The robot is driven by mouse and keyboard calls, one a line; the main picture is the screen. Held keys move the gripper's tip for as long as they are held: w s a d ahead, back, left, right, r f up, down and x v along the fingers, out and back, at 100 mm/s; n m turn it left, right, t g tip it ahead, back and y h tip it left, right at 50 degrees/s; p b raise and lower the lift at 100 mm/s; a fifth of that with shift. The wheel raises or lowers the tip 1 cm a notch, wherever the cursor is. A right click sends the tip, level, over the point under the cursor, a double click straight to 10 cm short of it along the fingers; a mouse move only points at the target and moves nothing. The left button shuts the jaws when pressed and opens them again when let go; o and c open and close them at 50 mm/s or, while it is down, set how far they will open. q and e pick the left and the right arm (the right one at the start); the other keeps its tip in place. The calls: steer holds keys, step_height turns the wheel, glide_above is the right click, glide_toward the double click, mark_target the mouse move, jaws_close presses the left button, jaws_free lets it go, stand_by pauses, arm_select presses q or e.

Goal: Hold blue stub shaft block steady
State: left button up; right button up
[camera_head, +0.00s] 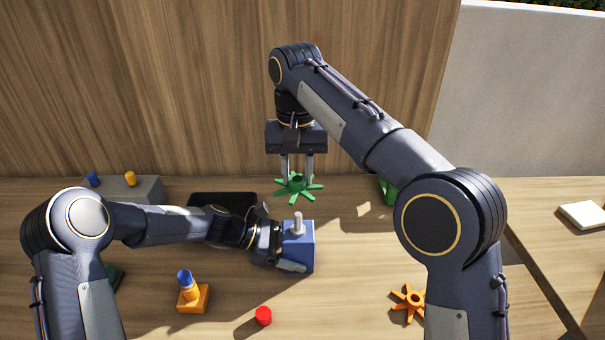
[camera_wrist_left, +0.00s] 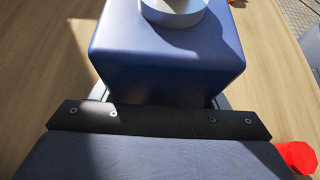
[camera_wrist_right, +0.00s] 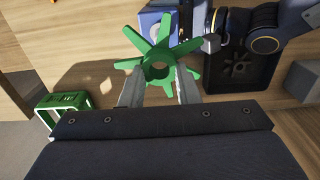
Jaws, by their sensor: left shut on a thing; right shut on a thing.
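The blue stub shaft block (camera_head: 304,249) stands upright on the table, with a light grey shaft (camera_head: 298,224) rising from its top. My left gripper (camera_head: 292,262) is shut on the block from the left side; the block fills the left wrist view (camera_wrist_left: 170,65). My right gripper (camera_head: 297,178) points down behind the block and is shut on a green star-shaped wheel (camera_head: 298,188). In the right wrist view the green wheel (camera_wrist_right: 173,72) is between the fingertips, its central hole showing. The wheel is held above the table, apart from the shaft.
An orange block with a blue cap (camera_head: 193,297), a red cap (camera_head: 263,316) and an orange star wheel (camera_head: 405,303) lie near the front. A black tray (camera_head: 222,199) and a grey block with blue and yellow pegs (camera_head: 148,187) are at the back left. A green crate (camera_wrist_right: 62,104) stands right.

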glide_above(298, 213)
steer(key=shift+w+f, duration=0.2)
steer(key=shift+f, duration=2.65)
steer(key=shift+f, duration=2.85)
steer(key=o, duration=1.1)
steer(key=shift+c, duration=0.2)
step_height(298, 213, up, 12)
arm_select(q)
steer(key=o, duration=0.9)
steer(key=shift+c, duration=0.2)
